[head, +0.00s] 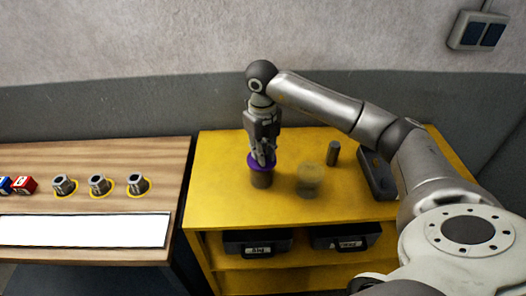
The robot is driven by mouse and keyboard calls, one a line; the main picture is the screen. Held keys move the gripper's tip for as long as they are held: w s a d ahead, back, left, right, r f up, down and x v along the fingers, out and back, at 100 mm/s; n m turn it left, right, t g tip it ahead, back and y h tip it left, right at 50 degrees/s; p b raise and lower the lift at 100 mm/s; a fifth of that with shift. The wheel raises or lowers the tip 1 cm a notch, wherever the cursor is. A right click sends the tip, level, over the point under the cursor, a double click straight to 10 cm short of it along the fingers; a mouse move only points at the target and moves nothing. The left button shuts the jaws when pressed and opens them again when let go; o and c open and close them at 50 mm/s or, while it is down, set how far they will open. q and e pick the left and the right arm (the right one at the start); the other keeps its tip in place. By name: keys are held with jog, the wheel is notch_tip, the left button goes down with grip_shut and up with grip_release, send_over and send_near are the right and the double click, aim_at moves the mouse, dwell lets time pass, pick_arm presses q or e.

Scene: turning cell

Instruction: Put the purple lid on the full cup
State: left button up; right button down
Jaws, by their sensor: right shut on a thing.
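My right gripper (263,158) points down over the yellow bench and is shut on the purple lid (252,162). The lid is at the top of a dark grey-brown cup (261,180), which stands upright on the bench. I cannot tell whether the lid rests on the rim or is held just above it, and the lid and gripper hide the cup's inside. A second vessel (309,183), with a pale yellowish upper part and a darker lower part, stands to the right, apart from the gripper. Its contents are not clear. My left gripper is not in view.
A dark grey cylinder (333,152) and a dark grey block-like holder (377,174) stand right of the cups on the yellow bench (222,190). Labelled dark bins (258,242) sit on the shelf below. A wooden table (125,155) at left bears metal nuts and red and blue blocks.

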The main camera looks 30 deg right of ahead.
dwell(0.3)
jog(key=c, duration=1.3)
grip_release()
jog(key=o, duration=0.5)
jog(key=shift+r, duration=0.15)
jog(key=shift+r+p, duration=2.25)
jog(key=shift+r, duration=1.1)
jog(key=shift+c, duration=0.3)
